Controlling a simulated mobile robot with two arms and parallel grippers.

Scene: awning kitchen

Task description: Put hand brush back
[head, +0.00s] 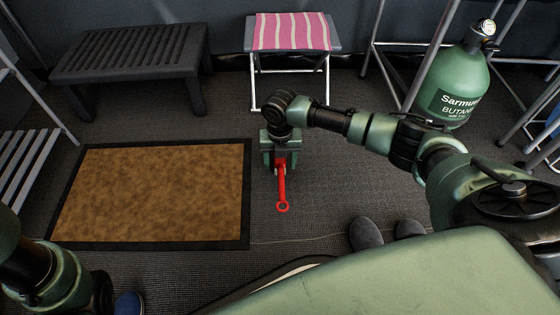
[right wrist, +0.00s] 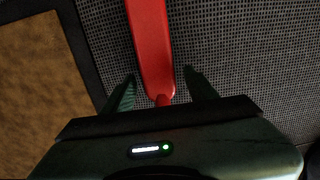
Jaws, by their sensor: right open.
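The red hand brush (head: 282,190) is on the grey floor to the right of the brown doormat, its handle with a ring end pointing toward me. My right gripper (head: 281,165) is above it, reaching down, and covers the far part of the brush in the head view. In the right wrist view the red brush (right wrist: 151,45) runs between the two open fingers of my right gripper (right wrist: 158,90), with a gap on each side. Whether the brush touches the floor all along cannot be told. My left arm shows at the lower left of the head view, but its gripper is out of sight.
The brown doormat (head: 150,195) lies left of the brush. A dark slatted bench (head: 135,55) and a pink striped stool (head: 292,32) stand at the back. A green butane bottle (head: 455,85) is at the right. Dark shoes (head: 367,235) are near the front.

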